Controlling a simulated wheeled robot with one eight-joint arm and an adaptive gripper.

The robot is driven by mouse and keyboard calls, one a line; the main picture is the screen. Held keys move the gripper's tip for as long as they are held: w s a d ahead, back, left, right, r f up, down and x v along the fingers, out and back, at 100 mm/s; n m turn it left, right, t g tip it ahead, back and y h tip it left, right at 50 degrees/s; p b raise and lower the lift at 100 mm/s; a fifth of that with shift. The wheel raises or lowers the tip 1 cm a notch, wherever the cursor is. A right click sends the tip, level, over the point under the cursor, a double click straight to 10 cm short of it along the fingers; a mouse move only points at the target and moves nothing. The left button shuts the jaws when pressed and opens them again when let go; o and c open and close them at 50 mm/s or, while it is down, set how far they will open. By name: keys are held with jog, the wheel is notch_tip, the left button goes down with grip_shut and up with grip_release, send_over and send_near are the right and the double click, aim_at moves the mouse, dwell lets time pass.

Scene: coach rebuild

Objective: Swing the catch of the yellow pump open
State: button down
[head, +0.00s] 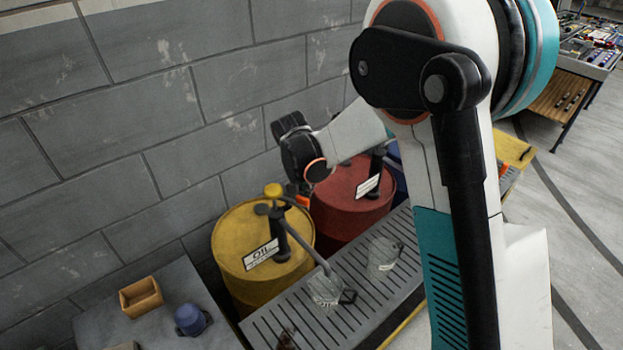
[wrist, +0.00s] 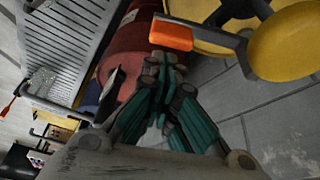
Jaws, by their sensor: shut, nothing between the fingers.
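The yellow drum (head: 235,235) carries a dark hand pump (head: 281,235) with a yellow knob (head: 273,190) and a label reading OIL (head: 262,254). A dark bar with an orange tip (head: 303,200) sticks out to the right of the pump's top. In the wrist view the orange tip (wrist: 171,35) is close, with the bar running right to the large yellow knob (wrist: 285,40). My gripper (wrist: 162,65) is shut and empty, its fingertips right by the orange tip; I cannot tell whether they touch.
A red drum (head: 350,200) with its own pump stands right of the yellow one, close to my gripper. A slotted metal tray (head: 350,262) with grey jugs lies in front. A side table (head: 160,315) holds a wooden box (head: 140,297) and blue mug (head: 190,319). A block wall (head: 130,120) stands behind.

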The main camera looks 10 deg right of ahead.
jog(key=shift+s+a, duration=0.2)
jog(key=shift+s, duration=0.15)
jog(key=shift+s+a+f, duration=0.1)
jog(key=shift+s+a, duration=0.15)
jog(key=shift+s, duration=0.4)
